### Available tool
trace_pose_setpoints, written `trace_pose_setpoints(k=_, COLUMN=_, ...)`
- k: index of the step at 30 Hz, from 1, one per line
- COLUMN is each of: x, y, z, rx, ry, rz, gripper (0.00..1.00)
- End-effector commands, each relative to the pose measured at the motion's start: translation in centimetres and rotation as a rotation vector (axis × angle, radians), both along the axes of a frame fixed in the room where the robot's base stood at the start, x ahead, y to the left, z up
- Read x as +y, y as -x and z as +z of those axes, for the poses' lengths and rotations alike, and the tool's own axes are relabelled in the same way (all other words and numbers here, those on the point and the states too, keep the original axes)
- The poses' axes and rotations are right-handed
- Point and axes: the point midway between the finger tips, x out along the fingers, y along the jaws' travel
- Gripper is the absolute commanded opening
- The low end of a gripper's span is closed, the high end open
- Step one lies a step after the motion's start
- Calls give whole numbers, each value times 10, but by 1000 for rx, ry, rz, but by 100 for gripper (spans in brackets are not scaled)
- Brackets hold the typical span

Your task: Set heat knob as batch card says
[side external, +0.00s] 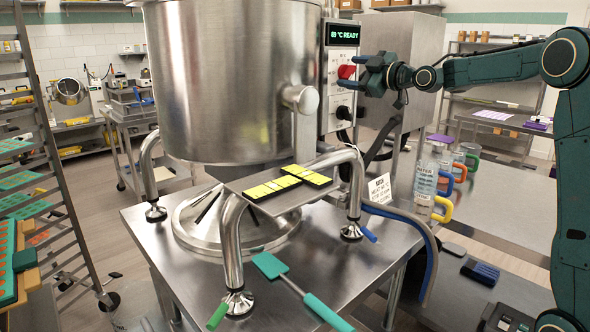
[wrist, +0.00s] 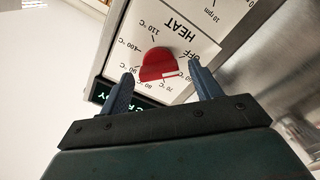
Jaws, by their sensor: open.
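The red heat knob (wrist: 156,64) is on the white panel marked HEAT (wrist: 176,28), upside down in the wrist view. In the side view my gripper (side external: 362,72) is just right of the knob (side external: 346,72). The display (side external: 342,34) shows a green READY reading. A white batch card (side external: 380,190) begins with RED; its smaller text is unclear.
The large steel kettle (side external: 225,80) stands left of the panel. A steel table (side external: 160,235) carries yellow-topped dark blocks (side external: 290,182) on a plate and a green-handled spatula (side external: 270,265). Clear jugs (side external: 425,180) with coloured handles stand right of the card.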

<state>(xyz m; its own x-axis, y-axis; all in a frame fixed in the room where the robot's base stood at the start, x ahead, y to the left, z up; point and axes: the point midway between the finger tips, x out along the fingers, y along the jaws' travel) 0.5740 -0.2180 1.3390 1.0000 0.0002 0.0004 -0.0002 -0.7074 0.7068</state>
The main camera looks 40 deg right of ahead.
Motion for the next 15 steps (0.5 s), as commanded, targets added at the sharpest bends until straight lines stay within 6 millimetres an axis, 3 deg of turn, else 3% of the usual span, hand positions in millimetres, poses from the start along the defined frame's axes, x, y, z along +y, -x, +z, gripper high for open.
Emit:
trace_pose_setpoints(k=10, x=0, y=-2, z=0, rx=0, ry=0, rz=0, gripper=62)
trace_pose_setpoints(k=15, x=0, y=-2, z=0, rx=0, ry=0, rz=0, gripper=28)
